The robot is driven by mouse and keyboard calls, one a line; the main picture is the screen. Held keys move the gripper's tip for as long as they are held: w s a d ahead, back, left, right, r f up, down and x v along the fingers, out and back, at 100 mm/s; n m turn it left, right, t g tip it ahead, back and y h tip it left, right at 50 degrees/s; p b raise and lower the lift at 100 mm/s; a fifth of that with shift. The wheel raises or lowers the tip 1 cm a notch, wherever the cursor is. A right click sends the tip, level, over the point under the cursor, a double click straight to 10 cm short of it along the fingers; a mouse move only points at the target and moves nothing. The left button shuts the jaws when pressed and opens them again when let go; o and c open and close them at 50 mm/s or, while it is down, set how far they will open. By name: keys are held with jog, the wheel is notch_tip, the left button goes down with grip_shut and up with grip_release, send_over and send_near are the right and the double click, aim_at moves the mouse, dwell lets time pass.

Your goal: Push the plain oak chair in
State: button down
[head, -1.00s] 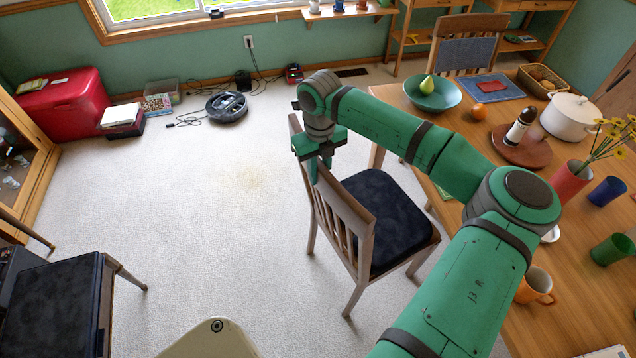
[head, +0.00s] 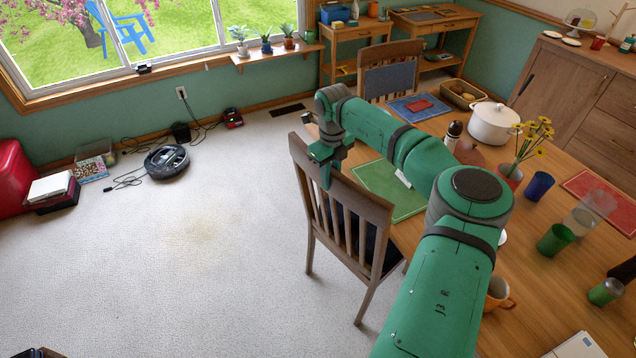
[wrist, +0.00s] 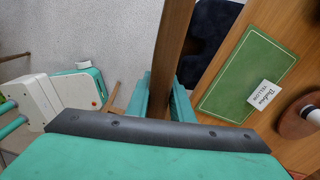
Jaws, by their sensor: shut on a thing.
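The plain oak chair (head: 340,200) has a slatted wooden back and a dark seat pad. It stands upright on the carpet at the near left side of the wooden table (head: 545,205), its back toward the open floor. Its seat is mostly hidden behind the slats and under the table edge. My gripper (head: 325,175) is shut on the chair's top rail. In the wrist view, the rail (wrist: 174,45) runs between my two green fingers (wrist: 165,104), and part of the dark seat (wrist: 208,28) shows beside the table edge.
Another chair (head: 390,78) with a blue-grey padded back stands at the table's far end. A green placemat (head: 388,192) lies on the table near the held chair. A robot vacuum (head: 166,161) and cables lie by the wall.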

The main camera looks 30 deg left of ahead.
jog(key=shift+w+d+r, duration=0.1)
jog(key=shift+w+d, duration=0.05)
jog(key=shift+w, duration=0.75)
jog(key=c, duration=1.6)
grip_release()
jog(key=shift+d, duration=0.1)
jog(key=shift+o, duration=0.2)
jog(key=shift+r, duration=0.2)
notch_tip(320, 180, up, 10)
jog(key=shift+r, duration=0.15)
